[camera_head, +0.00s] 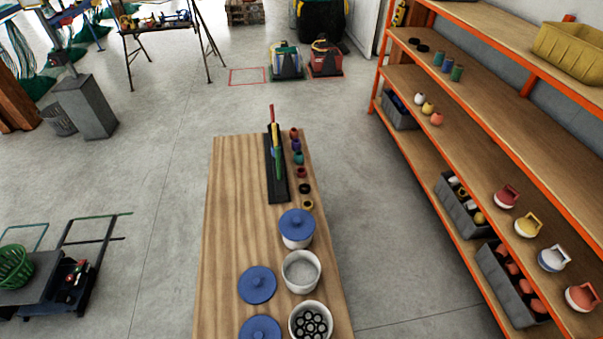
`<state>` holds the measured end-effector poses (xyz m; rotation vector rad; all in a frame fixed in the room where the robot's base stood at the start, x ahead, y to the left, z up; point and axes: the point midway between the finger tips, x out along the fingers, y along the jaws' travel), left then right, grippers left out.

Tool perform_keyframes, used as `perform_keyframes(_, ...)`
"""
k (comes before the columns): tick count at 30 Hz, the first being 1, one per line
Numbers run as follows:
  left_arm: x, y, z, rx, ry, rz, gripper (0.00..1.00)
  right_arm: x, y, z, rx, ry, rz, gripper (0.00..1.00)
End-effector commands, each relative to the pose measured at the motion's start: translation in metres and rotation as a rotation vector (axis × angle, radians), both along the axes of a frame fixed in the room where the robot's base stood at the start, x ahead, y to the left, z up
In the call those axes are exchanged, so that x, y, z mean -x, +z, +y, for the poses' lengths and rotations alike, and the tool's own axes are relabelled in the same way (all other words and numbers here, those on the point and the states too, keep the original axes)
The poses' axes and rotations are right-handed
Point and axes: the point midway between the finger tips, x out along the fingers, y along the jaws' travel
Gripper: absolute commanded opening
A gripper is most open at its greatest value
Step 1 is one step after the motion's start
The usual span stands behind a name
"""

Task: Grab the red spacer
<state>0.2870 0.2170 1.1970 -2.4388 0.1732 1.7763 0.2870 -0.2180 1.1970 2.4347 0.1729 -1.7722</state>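A row of small round coloured pieces, which look like spacers, runs along the right side of the wooden table. A red one (294,133) is at the far end of the row. A darker red one (301,172) lies nearer, between a teal piece (299,158) and a black piece (304,188). I cannot tell for sure which of the two is the red spacer. A purple piece (296,146) and a yellow ring (307,204) are also in the row. Neither of my grippers is in view.
Nearer on the table (232,215) are white pots, one blue-lidded (297,225) and one open (301,271), plus loose blue lids (257,284). The table's left side is clear. Orange-framed shelves (450,125) stand right.

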Motion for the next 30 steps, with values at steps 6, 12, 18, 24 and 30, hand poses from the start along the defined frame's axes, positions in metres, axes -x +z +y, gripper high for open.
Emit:
perform_keyframes(6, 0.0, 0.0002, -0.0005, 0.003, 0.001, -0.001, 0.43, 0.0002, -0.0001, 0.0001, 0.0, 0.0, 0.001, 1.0)
perform_keyframes(12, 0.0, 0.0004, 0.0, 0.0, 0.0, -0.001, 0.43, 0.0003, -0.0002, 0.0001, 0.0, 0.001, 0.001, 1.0)
perform_keyframes(18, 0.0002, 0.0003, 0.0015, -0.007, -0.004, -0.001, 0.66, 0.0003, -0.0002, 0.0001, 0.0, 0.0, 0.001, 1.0)
perform_keyframes(24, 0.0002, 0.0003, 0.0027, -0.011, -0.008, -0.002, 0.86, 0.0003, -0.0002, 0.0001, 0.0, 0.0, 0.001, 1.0)
perform_keyframes(30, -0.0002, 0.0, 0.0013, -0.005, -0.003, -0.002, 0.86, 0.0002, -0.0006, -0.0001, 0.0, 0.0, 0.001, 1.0)
